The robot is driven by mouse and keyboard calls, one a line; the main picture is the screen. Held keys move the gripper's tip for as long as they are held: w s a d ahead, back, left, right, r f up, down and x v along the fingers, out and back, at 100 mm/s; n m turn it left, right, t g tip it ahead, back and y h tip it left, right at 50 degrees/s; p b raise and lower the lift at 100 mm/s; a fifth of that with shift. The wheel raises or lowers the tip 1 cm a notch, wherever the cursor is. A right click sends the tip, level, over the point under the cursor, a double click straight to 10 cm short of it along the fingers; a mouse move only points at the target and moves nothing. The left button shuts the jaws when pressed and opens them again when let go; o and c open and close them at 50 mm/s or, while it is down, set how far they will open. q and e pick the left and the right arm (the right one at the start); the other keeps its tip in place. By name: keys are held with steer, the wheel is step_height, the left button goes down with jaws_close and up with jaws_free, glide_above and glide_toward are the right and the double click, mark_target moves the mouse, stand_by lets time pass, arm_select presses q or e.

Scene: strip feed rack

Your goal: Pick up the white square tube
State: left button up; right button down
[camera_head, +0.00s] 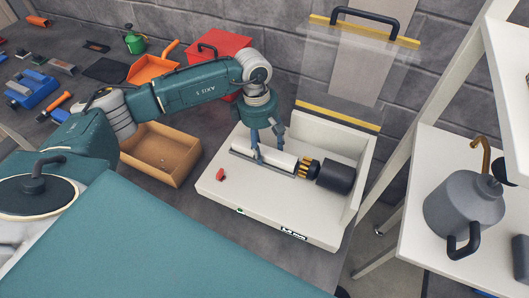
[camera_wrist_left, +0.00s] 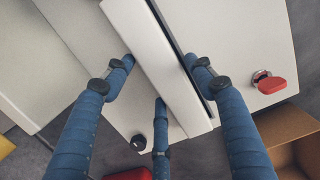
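The white square tube (camera_head: 270,158) lies flat in a long shallow recess on the white machine (camera_head: 225,200) in the head view. It also shows in the left wrist view (camera_wrist_left: 158,62), running diagonally between my fingers. My left gripper (camera_head: 262,145) points down over the tube. In the left wrist view its blue fingers (camera_wrist_left: 160,65) are spread on both sides of the tube, with a third finger near the tube's lower side. The fingers look open and close to the tube; contact cannot be made out. My right gripper is in neither view.
A red knob (camera_head: 221,175) sits on the machine's left. A cardboard box (camera_head: 160,152) is to its left. A grey jug (camera_head: 463,205) stands on the right table.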

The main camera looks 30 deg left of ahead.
arm_select(q)
steer(key=shift+r, duration=0.1)
steer(key=c, duration=1.2)
steer(key=shift+o, duration=0.2)
